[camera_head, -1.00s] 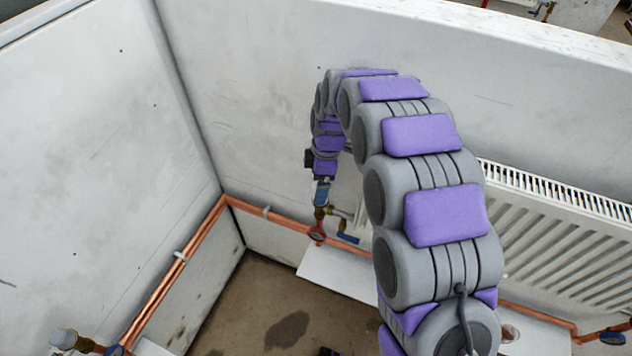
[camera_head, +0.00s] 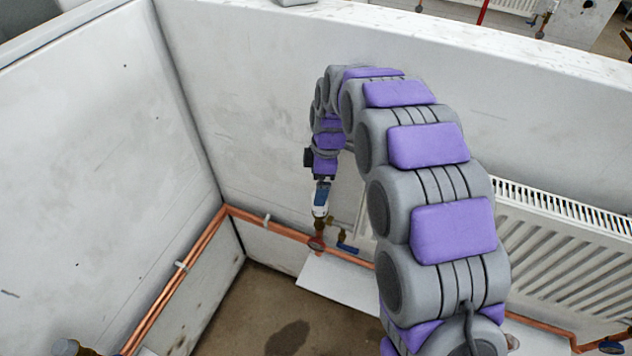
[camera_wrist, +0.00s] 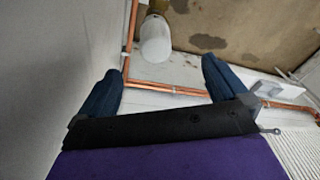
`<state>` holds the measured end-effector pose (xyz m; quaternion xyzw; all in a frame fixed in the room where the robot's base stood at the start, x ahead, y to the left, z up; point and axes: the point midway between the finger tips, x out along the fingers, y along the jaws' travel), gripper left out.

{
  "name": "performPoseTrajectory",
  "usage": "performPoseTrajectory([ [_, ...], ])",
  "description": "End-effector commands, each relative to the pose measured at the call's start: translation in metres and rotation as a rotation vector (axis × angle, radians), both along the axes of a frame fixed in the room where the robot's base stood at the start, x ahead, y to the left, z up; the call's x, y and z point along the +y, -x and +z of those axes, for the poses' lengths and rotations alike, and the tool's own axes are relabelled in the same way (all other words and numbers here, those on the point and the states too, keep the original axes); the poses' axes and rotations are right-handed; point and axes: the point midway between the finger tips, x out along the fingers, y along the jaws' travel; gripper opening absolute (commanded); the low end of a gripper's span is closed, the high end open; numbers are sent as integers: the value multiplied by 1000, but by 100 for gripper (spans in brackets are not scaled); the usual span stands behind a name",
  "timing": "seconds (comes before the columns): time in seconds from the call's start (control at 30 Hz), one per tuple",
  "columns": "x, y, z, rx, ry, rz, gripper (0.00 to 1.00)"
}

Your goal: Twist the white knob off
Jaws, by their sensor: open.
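The white knob (camera_wrist: 155,38) shows in the wrist view as a rounded white cylinder, with a brass valve body (camera_wrist: 158,6) behind it. It lies centred in the gap between my fingers, near or just past the tips; I see no finger touching it. My gripper (camera_wrist: 160,70) is open, with two dark blue fingers spread wide and nothing held. In the head view my gripper (camera_head: 321,196) points down at the valve by the radiator wall. A small white part (camera_head: 320,211), probably the knob, shows just below it, above a reddish handle (camera_head: 316,243).
Copper pipes (camera_head: 180,265) run low along both walls and meet at the corner. A blue handle (camera_head: 348,248) sits right of the valve. A white ledge (camera_head: 335,285) lies below, and a white radiator (camera_head: 560,240) stands to the right. Another white-capped valve (camera_head: 66,347) is at lower left.

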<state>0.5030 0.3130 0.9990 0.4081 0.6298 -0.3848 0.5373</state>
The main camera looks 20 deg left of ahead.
Motion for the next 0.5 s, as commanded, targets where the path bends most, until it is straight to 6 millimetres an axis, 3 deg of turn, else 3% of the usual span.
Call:
performPoseTrajectory([
  [0.2, -2, -1, 11, -1, 2, -2, 100],
  [0.5, -2, 0, 11, 0, 2, -2, 99],
])
